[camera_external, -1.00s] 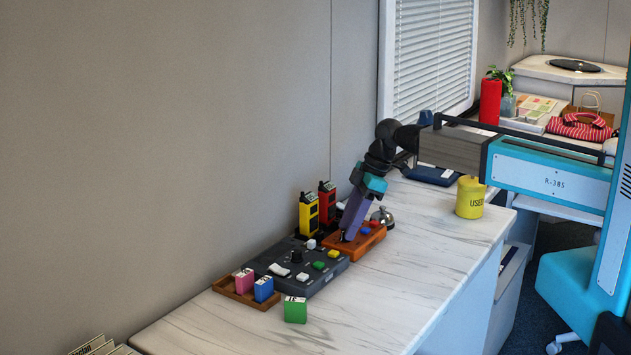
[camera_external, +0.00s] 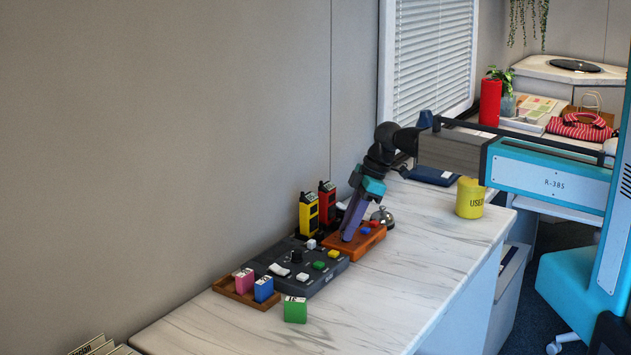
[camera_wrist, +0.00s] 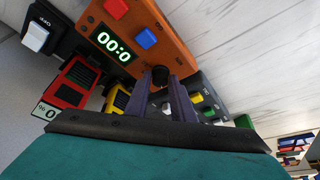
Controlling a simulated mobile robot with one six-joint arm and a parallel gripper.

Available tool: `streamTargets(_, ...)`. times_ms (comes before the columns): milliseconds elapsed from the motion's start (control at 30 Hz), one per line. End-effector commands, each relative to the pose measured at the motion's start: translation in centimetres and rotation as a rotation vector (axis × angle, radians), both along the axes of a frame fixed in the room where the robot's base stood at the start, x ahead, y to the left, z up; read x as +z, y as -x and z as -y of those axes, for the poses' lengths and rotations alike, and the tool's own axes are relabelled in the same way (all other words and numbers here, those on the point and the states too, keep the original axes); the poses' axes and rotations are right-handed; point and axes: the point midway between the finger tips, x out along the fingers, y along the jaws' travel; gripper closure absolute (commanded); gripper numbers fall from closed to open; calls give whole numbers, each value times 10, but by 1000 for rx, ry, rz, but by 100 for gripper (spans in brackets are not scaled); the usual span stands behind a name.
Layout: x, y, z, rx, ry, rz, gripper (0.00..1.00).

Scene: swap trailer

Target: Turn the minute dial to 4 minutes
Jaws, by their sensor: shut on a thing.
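The orange timer box (camera_external: 365,244) sits on the white marbled counter (camera_external: 420,265), and its display (camera_wrist: 113,43) faces the wrist camera. The display's visible digits are zeros, upside down; its last digit is not clear. The black minute dial (camera_wrist: 160,77) is on the orange face, between the purple fingers of my gripper (camera_wrist: 163,82). My gripper is shut on the dial. In the external view my gripper (camera_external: 346,235) points down onto the box, and its fingers hide the dial.
A dark control panel (camera_external: 318,283) with coloured buttons adjoins the timer on the left. A yellow radio (camera_external: 308,214) and a red radio (camera_external: 327,203) stand behind, near the wall. A bell (camera_external: 382,216) is to the right.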

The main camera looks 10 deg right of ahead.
Motion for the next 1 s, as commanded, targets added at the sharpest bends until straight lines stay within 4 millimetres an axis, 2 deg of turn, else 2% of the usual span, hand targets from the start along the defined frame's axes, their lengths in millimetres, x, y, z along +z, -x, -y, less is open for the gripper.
streamTargets(267, -1, 2, 1, -95, 0, 1, 100)
streamTargets(1000, 0, 5, -1, -534, 0, 0, 100)
